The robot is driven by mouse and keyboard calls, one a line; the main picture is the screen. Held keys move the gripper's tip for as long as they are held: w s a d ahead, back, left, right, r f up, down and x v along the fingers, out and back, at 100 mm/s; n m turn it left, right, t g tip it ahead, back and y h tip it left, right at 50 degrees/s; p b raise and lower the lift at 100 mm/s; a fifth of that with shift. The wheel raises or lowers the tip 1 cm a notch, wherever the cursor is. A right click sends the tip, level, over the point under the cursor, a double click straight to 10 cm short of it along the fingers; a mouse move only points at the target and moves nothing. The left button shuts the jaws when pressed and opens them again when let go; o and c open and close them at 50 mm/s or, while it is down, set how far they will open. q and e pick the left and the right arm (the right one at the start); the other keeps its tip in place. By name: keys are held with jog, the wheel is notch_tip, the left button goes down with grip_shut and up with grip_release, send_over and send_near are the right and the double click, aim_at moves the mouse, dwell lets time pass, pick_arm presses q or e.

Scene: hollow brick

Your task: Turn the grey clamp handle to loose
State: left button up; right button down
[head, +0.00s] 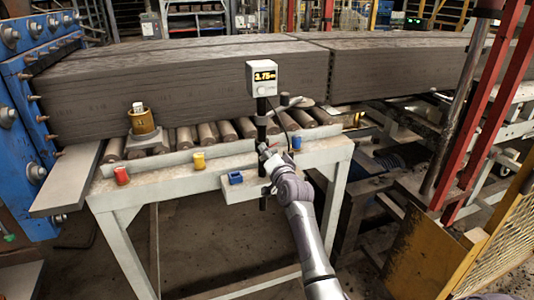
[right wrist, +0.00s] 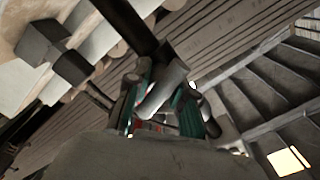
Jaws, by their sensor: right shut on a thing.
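The grey clamp handle (right wrist: 165,88) shows in the right wrist view as a short light-grey lever beside a black post (right wrist: 127,18). My right gripper (right wrist: 160,110) is shut on it, with green-lined fingers on either side. In the head view my right gripper (head: 268,158) reaches up from below to the black post (head: 262,122) at the table's front edge. There the handle is mostly hidden by the gripper, and its exact turn cannot be told. A display box (head: 262,78) reading about 3.75 tops the post. My left gripper is not in view.
A long grey-brown clay column (head: 190,85) lies on rollers (head: 206,134) behind the post. The pale table (head: 175,187) carries small red (head: 121,175), yellow (head: 199,160) and blue (head: 235,178) pieces. A brass pot (head: 141,122) stands left. Red posts (head: 490,110) and a yellow guard (head: 505,245) stand right.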

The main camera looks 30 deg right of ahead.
jog(key=c, duration=1)
grip_release()
jog(key=shift+s, duration=0.1)
jog(key=v, duration=1.2)
jog(key=shift+f, duration=0.1)
